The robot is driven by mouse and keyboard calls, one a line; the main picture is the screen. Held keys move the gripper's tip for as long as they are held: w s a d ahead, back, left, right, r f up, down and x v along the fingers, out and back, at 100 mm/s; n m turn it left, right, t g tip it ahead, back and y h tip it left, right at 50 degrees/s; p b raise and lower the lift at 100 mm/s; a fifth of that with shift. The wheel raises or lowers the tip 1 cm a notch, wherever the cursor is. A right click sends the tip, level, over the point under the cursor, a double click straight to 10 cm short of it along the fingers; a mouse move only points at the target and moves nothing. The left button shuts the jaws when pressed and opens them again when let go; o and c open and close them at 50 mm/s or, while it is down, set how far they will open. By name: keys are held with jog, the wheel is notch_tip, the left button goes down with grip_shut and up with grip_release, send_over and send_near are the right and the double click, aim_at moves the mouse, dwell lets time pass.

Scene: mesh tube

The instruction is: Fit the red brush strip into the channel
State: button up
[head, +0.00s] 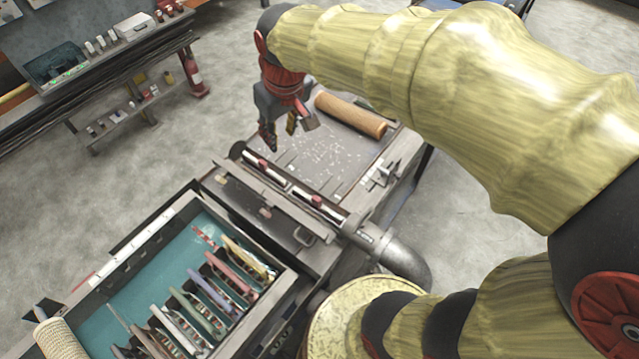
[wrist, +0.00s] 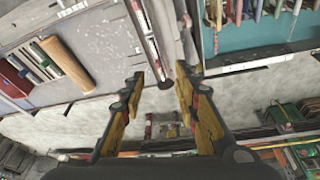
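Several coloured brush strips stand in a row in the drawer at the lower left of the head view. A pinkish-red strip (head: 230,272) lies among them, next to a yellow one (head: 248,257). A long grey channel (head: 295,190) with small red parts on it crosses the bench; I cannot tell whether a strip sits in it. My gripper (head: 287,128) is above the bench's far end, apart from the strips. In the wrist view my gripper (wrist: 160,80) is open with nothing between its fingers. The strips show only partly there, at the top right.
The teal-lined drawer (head: 133,262) adjoins the bench. A tan roll (head: 350,115) lies on the bench's far side, near my gripper. A grey pipe elbow (head: 400,258) stands at the channel's near end. A shelf bench (head: 100,75) is at the far left, with open floor between.

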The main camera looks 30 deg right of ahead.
jog(key=s+m+t, duration=0.1)
jog(key=s+t, duration=0.1)
jog(key=s, duration=1.4)
jog(key=shift+s+r+m, duration=0.3)
jog(key=shift+s+m, duration=0.05)
jog(key=shift+m, duration=0.05)
